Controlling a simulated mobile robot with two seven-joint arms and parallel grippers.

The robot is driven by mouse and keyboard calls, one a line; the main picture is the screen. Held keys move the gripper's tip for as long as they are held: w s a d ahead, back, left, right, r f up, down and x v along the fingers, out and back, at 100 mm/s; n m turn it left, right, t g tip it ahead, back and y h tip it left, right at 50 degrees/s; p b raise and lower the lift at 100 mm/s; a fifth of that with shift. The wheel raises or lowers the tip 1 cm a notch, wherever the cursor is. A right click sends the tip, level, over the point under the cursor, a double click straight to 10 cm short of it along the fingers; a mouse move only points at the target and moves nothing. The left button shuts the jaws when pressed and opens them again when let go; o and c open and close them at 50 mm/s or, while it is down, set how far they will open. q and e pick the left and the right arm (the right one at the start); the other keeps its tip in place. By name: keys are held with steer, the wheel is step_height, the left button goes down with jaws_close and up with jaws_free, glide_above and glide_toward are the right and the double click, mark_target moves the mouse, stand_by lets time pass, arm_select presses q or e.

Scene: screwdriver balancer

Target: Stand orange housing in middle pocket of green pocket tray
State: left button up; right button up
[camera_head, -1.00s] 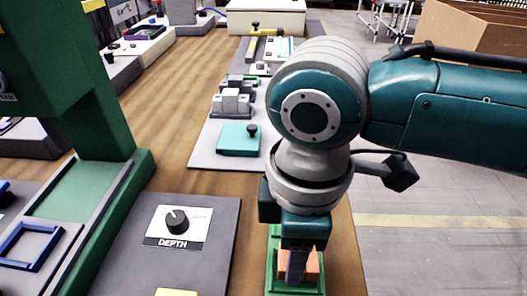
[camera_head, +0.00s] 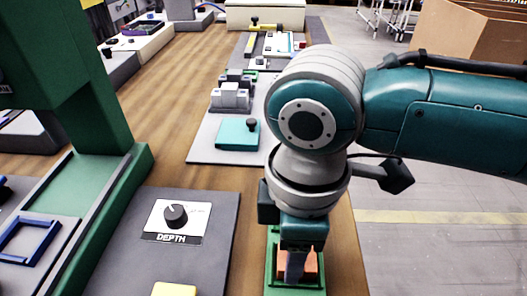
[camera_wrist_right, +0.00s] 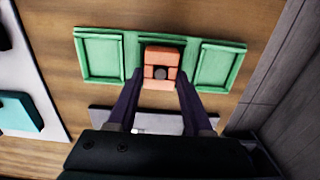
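The green pocket tray (camera_head: 272,262) lies near the table's right edge, partly hidden by my right arm. In the right wrist view the tray (camera_wrist_right: 102,57) shows one pocket at each side of the middle. I cannot tell whether the housing rests on the pocket floor. My left gripper is not in view.
A grey panel with a DEPTH knob (camera_head: 175,214) lies left of the tray. A green press stand (camera_head: 110,170) rises further left. A grey mat with a teal block (camera_head: 237,134) and several fixtures lies beyond. Bare wood separates the panel and the mat.

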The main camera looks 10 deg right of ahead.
steer(key=o, duration=0.5)
step_height(320, 180, up, 10)
steer(key=p, duration=0.2)
stand_by(0.7)
